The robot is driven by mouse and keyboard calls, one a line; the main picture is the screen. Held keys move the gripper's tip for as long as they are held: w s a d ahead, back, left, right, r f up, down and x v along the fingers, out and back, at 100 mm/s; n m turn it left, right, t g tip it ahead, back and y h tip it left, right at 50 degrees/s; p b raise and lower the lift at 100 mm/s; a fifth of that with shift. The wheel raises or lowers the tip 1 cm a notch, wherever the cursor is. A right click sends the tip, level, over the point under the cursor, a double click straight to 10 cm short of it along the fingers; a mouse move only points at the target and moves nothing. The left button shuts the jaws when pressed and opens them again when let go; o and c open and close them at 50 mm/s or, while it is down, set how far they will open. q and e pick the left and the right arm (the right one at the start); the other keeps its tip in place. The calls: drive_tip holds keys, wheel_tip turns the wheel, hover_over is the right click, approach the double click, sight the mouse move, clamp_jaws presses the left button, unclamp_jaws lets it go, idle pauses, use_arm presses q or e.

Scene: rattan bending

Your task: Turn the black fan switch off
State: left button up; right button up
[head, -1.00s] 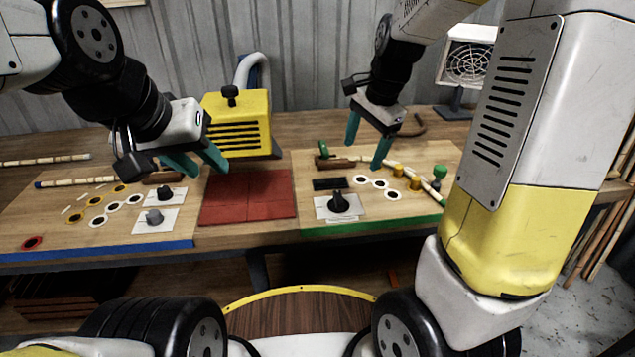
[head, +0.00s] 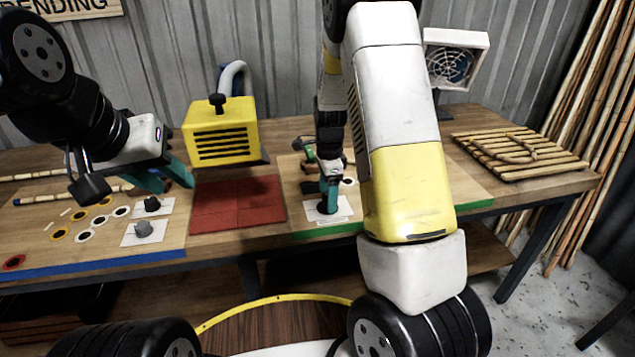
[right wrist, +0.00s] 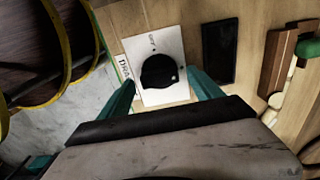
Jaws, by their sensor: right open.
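A black knob switch (right wrist: 159,73) sits on a white labelled plate (right wrist: 165,45) in the right wrist view. The plate's print is too small to read fully. My right gripper (right wrist: 161,82) is open, with one teal finger on each side of the knob; contact cannot be told. In the head view this gripper (head: 328,188) points down over the plate (head: 313,213) on the green-edged board, mostly hiding the knob. The fan (head: 447,65) stands at the back right. My left gripper (head: 172,181) is open and empty above the blue-edged board.
Another black knob (head: 152,204) and a grey knob (head: 143,229) are on the left board. A red mat (head: 238,205) and yellow machine (head: 221,133) stand between. A black block (right wrist: 220,50) lies right of the plate. A rattan rack (head: 520,152) lies far right.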

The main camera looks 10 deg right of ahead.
drive_tip(key=shift+f, duration=0.35)
drive_tip(key=c, duration=1.4)
